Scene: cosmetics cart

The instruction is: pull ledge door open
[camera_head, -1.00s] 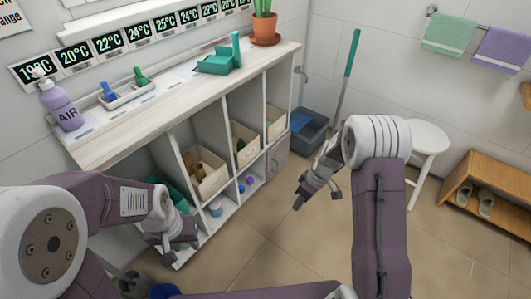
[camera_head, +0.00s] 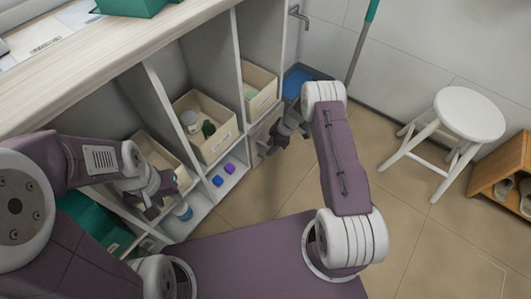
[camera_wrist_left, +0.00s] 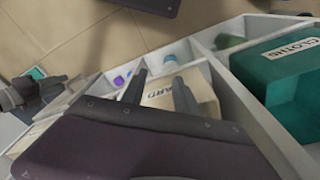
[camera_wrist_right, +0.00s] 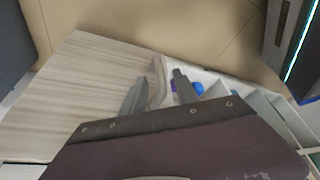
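The ledge door (camera_head: 259,137) is a small greyish panel at the low far end of the white shelf unit. In the right wrist view a pale wood-grain panel (camera_wrist_right: 75,95), seemingly this door, fills the left side. My right gripper (camera_head: 273,147) is at the door's front. In its wrist view my right gripper (camera_wrist_right: 158,90) has its fingers apart, with a pale curved edge or handle between them; contact cannot be told. The door looks closed or nearly so. My left gripper (camera_head: 155,207) is open and empty before the lower shelves, also in its wrist view (camera_wrist_left: 158,90).
Open compartments hold cream bins (camera_head: 215,146), a teal box (camera_head: 85,220) and small purple and blue blocks (camera_head: 229,168). A blue-lined bucket (camera_head: 300,78) stands beyond the door. A white stool (camera_head: 468,115) and wooden rack (camera_head: 505,180) stand right. Floor between is clear.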

